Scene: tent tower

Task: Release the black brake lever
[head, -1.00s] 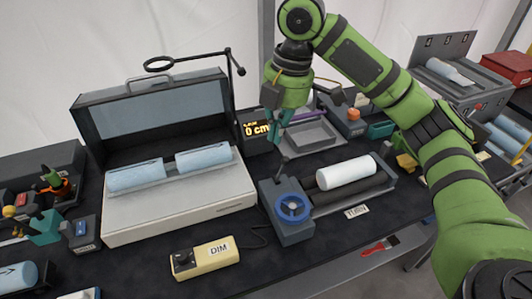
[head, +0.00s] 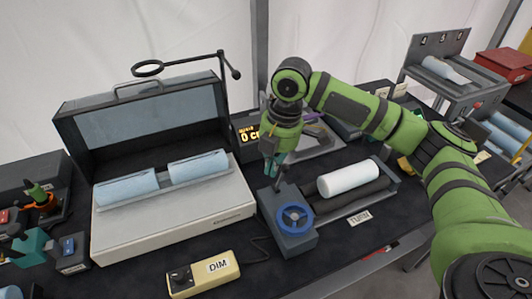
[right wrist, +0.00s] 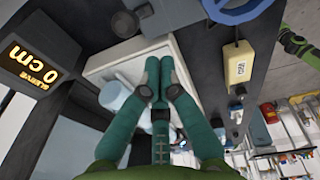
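The black brake lever (head: 279,183) sticks up from the grey end box (head: 290,236) of the roller unit, behind its blue handwheel (head: 295,217). My right gripper (head: 272,168) points down just above and behind the lever in the head view; whether it touches the lever cannot be told. In the right wrist view its teal fingers (right wrist: 160,62) come together at the tips with nothing visible between them. The lever is not clearly visible there. The handwheel shows at the top edge of that view (right wrist: 240,8). My left gripper is not in view.
A white roll (head: 347,178) lies on the dark rollers right of the handwheel. The light case (head: 165,224) with two blue rolls stands left. A yellow DIM box (head: 203,274) lies in front. A "0 cm" display (head: 248,133) stands behind my gripper.

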